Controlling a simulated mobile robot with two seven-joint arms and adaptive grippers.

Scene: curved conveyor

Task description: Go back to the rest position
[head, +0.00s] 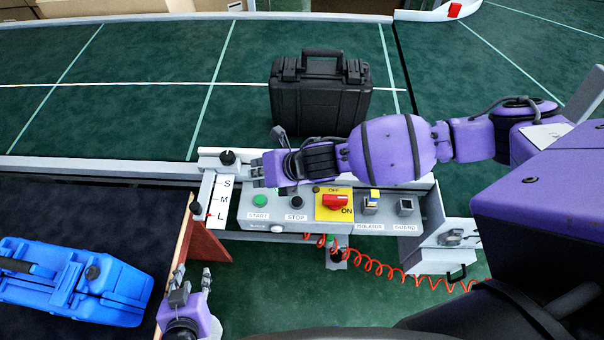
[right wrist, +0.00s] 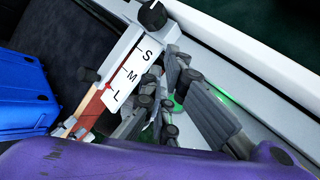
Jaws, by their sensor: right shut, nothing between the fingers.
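My right gripper (head: 260,168) reaches in from the right over the control box (head: 288,222). It is shut and empty, just above the green START button (head: 260,200) and right of the S/M/L scale (head: 221,200). In the right wrist view, its fingers (right wrist: 178,85) are beside the scale (right wrist: 133,72), with a green glow behind them. Whether they touch the box is not clear. My left gripper (head: 193,275) is low at the left, by the dark table's edge. Its fingers are apart and empty.
A black case (head: 319,105) stands on the green conveyor (head: 150,60). A blue case (head: 75,283) lies on the dark table (head: 110,205) at left. The box carries a red switch (head: 335,202) on a yellow plate. A coiled red cable (head: 385,270) hangs below.

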